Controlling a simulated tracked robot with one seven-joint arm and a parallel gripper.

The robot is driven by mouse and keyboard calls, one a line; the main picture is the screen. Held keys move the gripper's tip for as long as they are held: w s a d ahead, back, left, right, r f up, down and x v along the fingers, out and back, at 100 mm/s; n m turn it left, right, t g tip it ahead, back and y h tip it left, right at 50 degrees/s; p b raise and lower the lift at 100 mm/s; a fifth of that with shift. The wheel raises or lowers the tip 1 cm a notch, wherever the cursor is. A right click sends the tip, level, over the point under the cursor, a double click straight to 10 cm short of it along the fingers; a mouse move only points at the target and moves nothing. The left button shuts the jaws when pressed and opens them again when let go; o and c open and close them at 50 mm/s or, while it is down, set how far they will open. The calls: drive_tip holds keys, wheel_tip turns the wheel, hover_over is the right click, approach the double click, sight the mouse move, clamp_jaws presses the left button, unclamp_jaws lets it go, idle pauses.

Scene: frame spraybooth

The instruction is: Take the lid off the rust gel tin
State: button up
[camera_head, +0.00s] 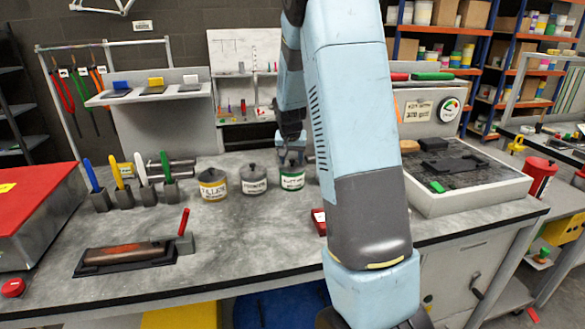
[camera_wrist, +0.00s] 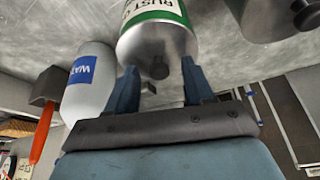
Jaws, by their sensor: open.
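The rust gel tin (camera_head: 292,181) stands on the bench with a green-banded label. In the wrist view the tin (camera_wrist: 158,42) appears upside down, with its silver lid (camera_wrist: 140,58) on and a dark knob (camera_wrist: 159,71) at the lid's middle. My gripper (camera_head: 291,156) is right above the tin, pointing down. In the wrist view my open gripper (camera_wrist: 158,68) has one blue finger on each side of the knob, close to the lid. I cannot tell whether the fingers touch the lid.
A grey-labelled tin (camera_head: 254,180) and a yellow-labelled filler tin (camera_head: 213,185) stand left of the rust gel tin. A small red box (camera_head: 318,221) lies in front. The front middle bench is clear.

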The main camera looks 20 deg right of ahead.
clamp_jaws()
idle(0.5)
drive_tip(key=shift+r, duration=0.1)
